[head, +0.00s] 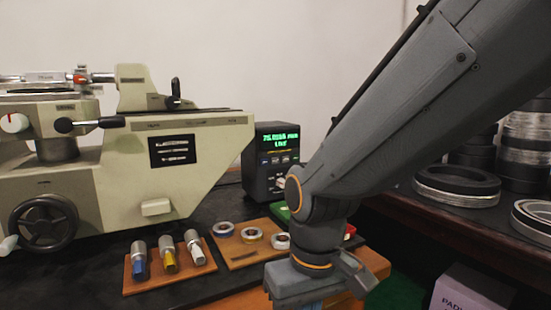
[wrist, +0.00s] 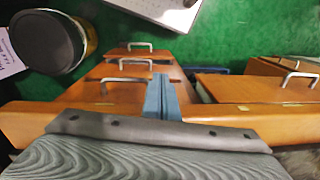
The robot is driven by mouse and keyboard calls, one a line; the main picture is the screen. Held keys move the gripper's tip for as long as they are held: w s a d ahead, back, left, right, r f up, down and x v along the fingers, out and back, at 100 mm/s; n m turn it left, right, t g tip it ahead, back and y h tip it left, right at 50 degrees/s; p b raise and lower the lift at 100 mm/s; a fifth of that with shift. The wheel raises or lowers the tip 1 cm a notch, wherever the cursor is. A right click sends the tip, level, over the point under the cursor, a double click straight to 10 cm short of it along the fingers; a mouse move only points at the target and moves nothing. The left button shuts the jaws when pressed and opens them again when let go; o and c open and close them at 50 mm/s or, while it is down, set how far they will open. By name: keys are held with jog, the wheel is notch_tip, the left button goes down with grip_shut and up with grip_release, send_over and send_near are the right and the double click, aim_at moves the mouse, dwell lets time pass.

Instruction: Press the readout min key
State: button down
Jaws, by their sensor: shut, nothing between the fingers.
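The readout (head: 272,158) is a dark box with a lit green display, standing at the back of the bench just right of the measuring machine. A row of small keys (head: 278,161) shows under its display. Their labels are too small to read, so I cannot tell which is the min key. My gripper (wrist: 164,82) is shut and empty, its blue-grey fingers together in the wrist view. In the head view, my wrist is in front of and below the readout, and the fingertips are out of frame. The readout is not in the wrist view.
A large cream measuring machine (head: 170,165) fills the left. Wooden holders with plugs (head: 168,262) and rings (head: 252,234) lie on the bench front. Stacked rings (head: 458,184) stand at right. The wrist view shows wooden drawers (wrist: 125,88), green floor and a round bin (wrist: 48,40).

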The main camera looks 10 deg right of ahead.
aim_at(285, 159)
jog(key=w+d+r+m+t+p, duration=0.1)
jog(key=w+d+r+t+p, duration=0.15)
jog(key=r+p, duration=0.75)
jog(key=w+d+r+m+t+p, duration=0.1)
jog(key=w+d+r+p, duration=0.25)
jog(key=r+p, duration=0.65)
jog(key=w+d+f+n+t+h+p, duration=0.1)
jog(key=w+n+t+h+p, duration=0.1)
jog(key=w+t, duration=0.4)
jog(key=w+d+f+n+t+h+p, duration=0.1)
jog(key=w+t+h, duration=0.6)
jog(key=w, duration=1)
jog(key=shift+w+d+n+p, duration=0.15)
jog(key=shift+d+n+p, duration=0.3)
jog(key=shift+p, duration=0.95)
jog(key=shift+w+f, duration=0.1)
jog(key=shift+w, duration=0.05)
jog(key=shift+w+a+b, duration=0.45)
jog(key=shift+w+b, duration=0.05)
jog(key=shift+w, duration=0.85)
jog(key=shift+w+a+b, duration=0.5)
jog(key=shift+w+b, duration=0.05)
jog(key=shift+w, duration=0.8)
jog(key=shift+w+a+b, duration=0.45)
jog(key=shift+w+b, duration=0.05)
jog(key=shift+w, duration=0.85)
jog(key=shift+w, duration=0.15)
